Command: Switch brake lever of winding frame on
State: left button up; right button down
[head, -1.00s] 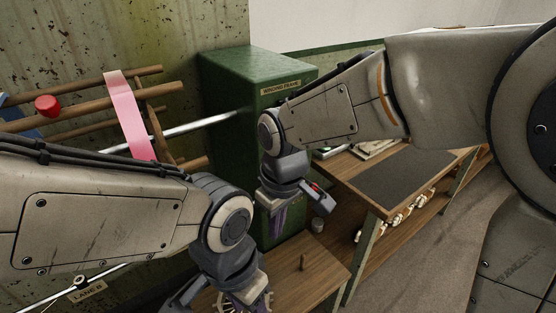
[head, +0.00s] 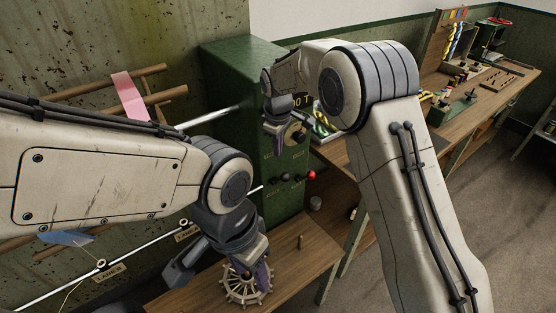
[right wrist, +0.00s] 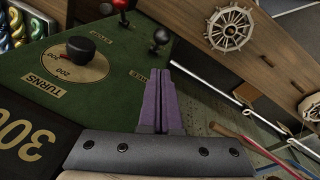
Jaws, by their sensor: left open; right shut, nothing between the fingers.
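The winding frame is a green cabinet (head: 240,75) at the centre of the head view. Its front panel carries a red-knobbed lever (head: 311,174), black-knobbed levers (head: 285,177) and a dial. I cannot read which lever is the brake. In the right wrist view, a red knob (right wrist: 120,4), a black knob (right wrist: 160,37) and the "TURNS" dial knob (right wrist: 80,48) show. My right gripper (head: 275,148) is shut and empty in front of the panel, above the levers; its purple fingers (right wrist: 158,72) touch no knob. My left gripper (head: 262,278) is open, low by a spoked reel.
The spoked reel (head: 237,289) is on a wooden bench (head: 285,262) below the cabinet, with a small peg (head: 301,241). A long workbench (head: 440,100) with tools runs back right. A pink ribbon (head: 130,95) hangs on a wooden rack at left.

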notch_tip(320, 180, down, 9)
jog(key=w+p, duration=0.1)
jog(key=p, duration=0.2)
jog(key=shift+w+f, duration=0.2)
jog(key=shift+w, duration=0.2)
